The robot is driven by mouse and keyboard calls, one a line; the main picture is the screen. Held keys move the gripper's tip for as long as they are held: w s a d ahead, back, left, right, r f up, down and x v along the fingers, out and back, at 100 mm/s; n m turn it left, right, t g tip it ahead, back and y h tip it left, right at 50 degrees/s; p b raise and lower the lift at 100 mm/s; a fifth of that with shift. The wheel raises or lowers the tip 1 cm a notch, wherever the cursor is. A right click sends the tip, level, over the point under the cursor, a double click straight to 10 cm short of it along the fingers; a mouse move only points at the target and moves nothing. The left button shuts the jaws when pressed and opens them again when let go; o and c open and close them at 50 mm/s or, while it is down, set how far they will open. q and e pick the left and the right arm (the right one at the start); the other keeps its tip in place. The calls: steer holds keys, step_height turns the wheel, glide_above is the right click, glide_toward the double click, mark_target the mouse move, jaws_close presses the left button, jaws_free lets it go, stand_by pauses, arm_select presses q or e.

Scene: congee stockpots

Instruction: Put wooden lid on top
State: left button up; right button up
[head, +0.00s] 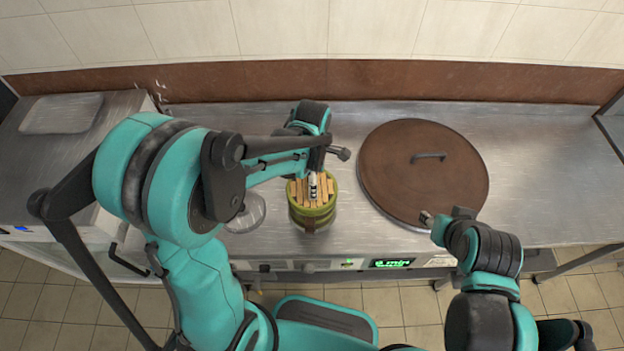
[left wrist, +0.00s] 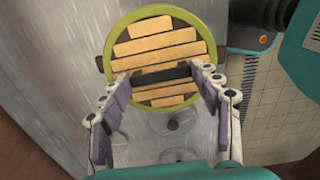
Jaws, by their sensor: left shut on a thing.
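The wooden lid (head: 323,190) has pale slats and a dark handle (left wrist: 165,74). In the head view it lies within the rim of a green pot (head: 314,218); whether it rests fully on it I cannot tell. In the left wrist view the slats (left wrist: 157,44) are framed by the green rim (left wrist: 106,36). My left gripper (head: 313,184) is above the lid, its fingers (left wrist: 163,84) shut on the ends of the handle. My right gripper (head: 428,218) is at the front edge of the big brown lid, its fingers too small to read.
A large round brown lid (head: 400,172) with a grey handle lies to the right on the steel counter (head: 560,170). A green timer display (head: 391,263) is on the front panel. The counter's right part is clear.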

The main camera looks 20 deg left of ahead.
arm_select(q)
steer(key=shift+f+b, duration=0.5)
steer(key=shift+f, duration=0.1)
steer(key=o, duration=0.9)
step_height(320, 180, up, 11)
steer(key=p, duration=0.8)
steer(key=shift+p, duration=0.3)
